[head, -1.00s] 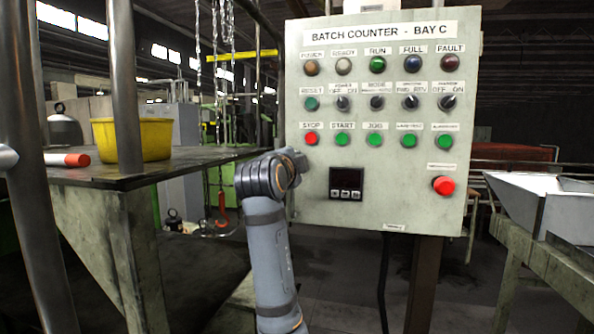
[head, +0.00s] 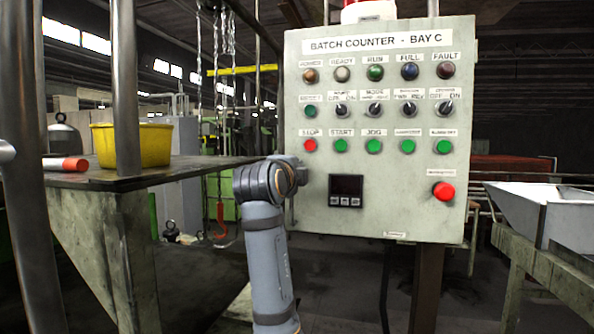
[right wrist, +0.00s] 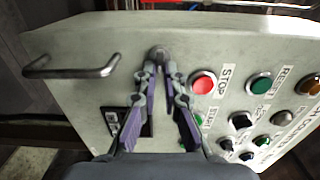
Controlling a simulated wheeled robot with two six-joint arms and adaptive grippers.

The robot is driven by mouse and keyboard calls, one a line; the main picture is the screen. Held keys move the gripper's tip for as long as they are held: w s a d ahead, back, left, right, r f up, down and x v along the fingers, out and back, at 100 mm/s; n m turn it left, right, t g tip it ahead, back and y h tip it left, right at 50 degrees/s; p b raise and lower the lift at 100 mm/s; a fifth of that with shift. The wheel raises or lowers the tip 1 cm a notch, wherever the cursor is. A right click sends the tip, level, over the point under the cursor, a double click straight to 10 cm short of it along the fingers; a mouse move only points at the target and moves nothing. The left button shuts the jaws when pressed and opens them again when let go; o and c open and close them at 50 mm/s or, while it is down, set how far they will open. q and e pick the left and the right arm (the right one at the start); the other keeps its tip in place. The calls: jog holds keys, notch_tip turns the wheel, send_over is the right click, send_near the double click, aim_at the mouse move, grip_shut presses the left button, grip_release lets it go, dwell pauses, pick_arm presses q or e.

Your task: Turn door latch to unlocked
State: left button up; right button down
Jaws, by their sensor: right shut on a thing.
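The door latch (right wrist: 159,52) is a small round dark metal piece near the edge of the pale cabinet door (right wrist: 90,30), close to the red STOP button. My right gripper (right wrist: 160,66) has its fingertips closed in around the latch in the right wrist view. Its fingers partly cover the latch, so its exact angle is not clear. In the head view my right arm reaches the left edge of the cabinet (head: 410,215), and the wrist hides the latch and fingers. My left gripper is in neither current view.
A bent metal handle (right wrist: 75,72) stands out from the door beside my right gripper. The red STOP button (right wrist: 203,83) is close on the other side. A dark table (head: 190,168) with a yellow bin (head: 158,145) stands left; a metal tray (head: 515,205) stands right.

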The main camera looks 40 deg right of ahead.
jog(key=shift+r, duration=0.25)
jog(key=c, duration=1.2)
grip_release()
jog(key=shift+w+f, duration=0.1)
jog(key=shift+f, duration=0.05)
jog(key=shift+o, duration=0.2)
jog(key=shift+w+d+f, duration=0.1)
jog(key=v, duration=0.7)
jog(key=shift+a, duration=0.2)
